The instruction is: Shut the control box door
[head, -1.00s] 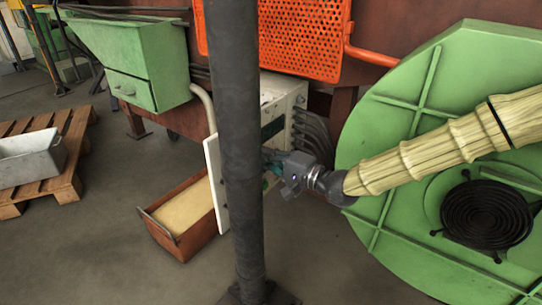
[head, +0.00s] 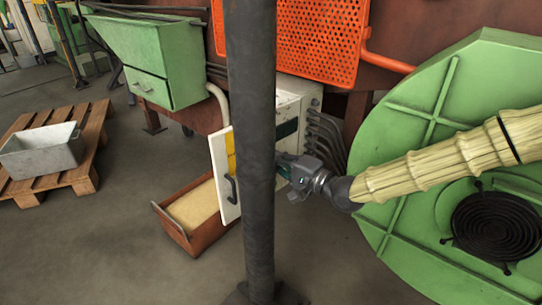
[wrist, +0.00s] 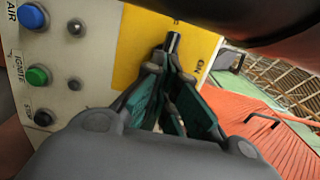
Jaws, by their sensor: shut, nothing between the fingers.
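The control box (head: 288,108) is a pale cabinet behind the dark post in the head view. Its white door (head: 226,200), with a yellow label and dark handle (head: 232,189), shows left of the post and appears to stand open, away from the box. The post hides the hinge side. My gripper (head: 282,170) is just right of the post, its tips partly hidden. In the wrist view my gripper (wrist: 172,75) has its dark green fingers shut and empty, before a pale panel (wrist: 85,75) with a yellow patch and buttons. A short dark rod shows at the tips; contact is unclear.
The dark post (head: 252,130) stands in front of the box. A brown bin of sand-coloured material (head: 190,232) lies below the door. A large green round cover (head: 415,90) is at right. An orange mesh guard (head: 318,40) hangs above. A pallet (head: 90,165) holds a grey tub.

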